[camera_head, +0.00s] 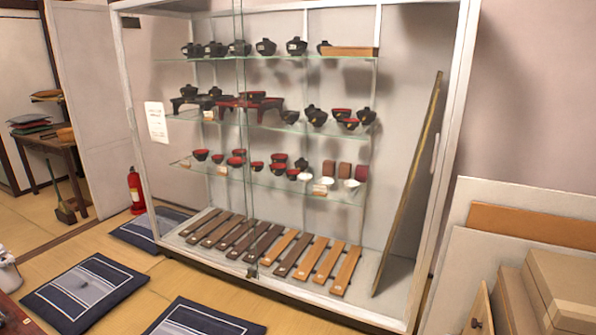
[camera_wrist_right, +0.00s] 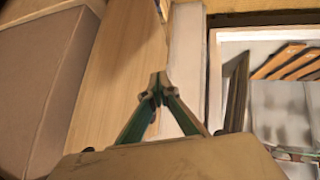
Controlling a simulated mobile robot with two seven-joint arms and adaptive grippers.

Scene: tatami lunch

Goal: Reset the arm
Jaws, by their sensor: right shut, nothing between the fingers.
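My right gripper (camera_wrist_right: 158,88) shows in the right wrist view, with its two fingers meeting at the tips. It is shut and holds nothing. Behind it are a light wooden panel and a pale upright strip, and I cannot tell how far off they are. Neither gripper can be made out in the head view, and my left gripper is not seen.
A glass display cabinet (camera_head: 398,262) with bowls and wooden boards fills the middle. Boxes (camera_head: 565,285) and panels (camera_head: 530,226) stand at the right. Dark cushions (camera_head: 85,290) lie on the tatami floor at the left, near a red fire extinguisher (camera_head: 136,190).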

